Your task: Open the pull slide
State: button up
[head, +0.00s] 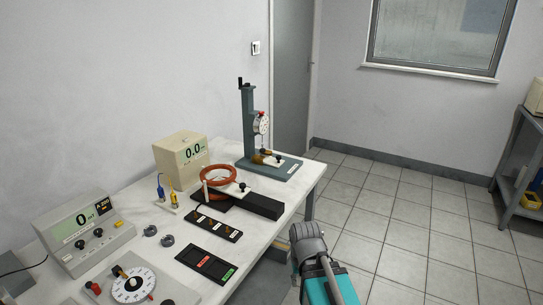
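No part is labelled readably as the pull slide. A low black block (265,205) on the bench has a pale plate with a dark knob (242,187) near its left end, beside an orange-brown coil (218,175). A green-grey stand (249,120) with a round dial gauge (262,124) stands at the bench's far end. Its base (285,172) carries a small pale plate with dark knobs (275,158). I cannot tell which of these is the slide, or whether it is open.
On the white bench (180,270) stand a beige meter (180,160), a grey meter (85,232), a dial box (133,285) and black trays (206,265). Tiled floor (400,235) right of the bench is clear. A grey shelf (520,170) stands far right.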

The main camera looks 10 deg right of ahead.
aim_at(276, 162)
jog(key=u, duration=0.05)
jog(key=k, duration=1.3)
jog(key=z, duration=0.4)
jog(key=i, duration=2.1)
jog(key=u, duration=0.25)
